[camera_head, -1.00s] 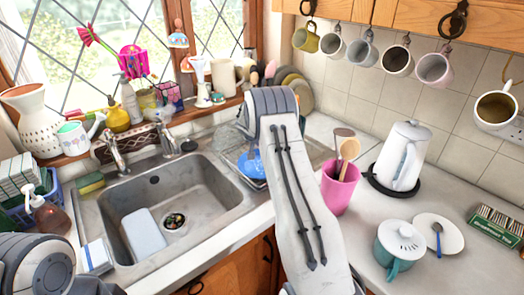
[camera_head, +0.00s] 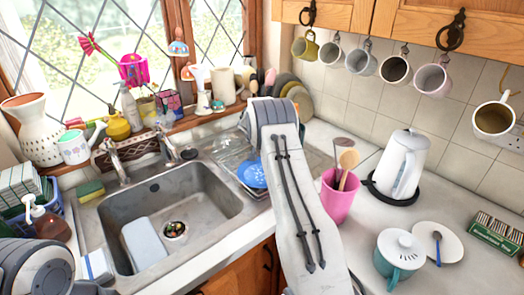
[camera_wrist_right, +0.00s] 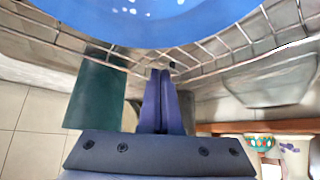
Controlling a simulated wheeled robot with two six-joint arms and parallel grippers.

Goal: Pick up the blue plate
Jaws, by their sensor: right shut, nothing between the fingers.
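The blue plate (camera_head: 252,174) sits at the wire dish rack beside the sink, partly hidden behind my right arm. In the right wrist view the blue plate (camera_wrist_right: 150,22) fills the top edge, with white spots on it. My right gripper (camera_wrist_right: 161,75) is shut and empty. Its fingertips point toward the plate near the rack wires, and a small gap appears between them and the plate. In the head view this gripper is hidden behind its own arm. Only a link of my left arm shows at the lower left; its gripper is out of view.
The wire rack (camera_wrist_right: 205,55) runs close around my fingers. A dark green object (camera_wrist_right: 95,90) stands beside them. The sink (camera_head: 185,215) lies left of the rack. A pink utensil pot (camera_head: 338,200) and a white kettle (camera_head: 402,165) stand to the right.

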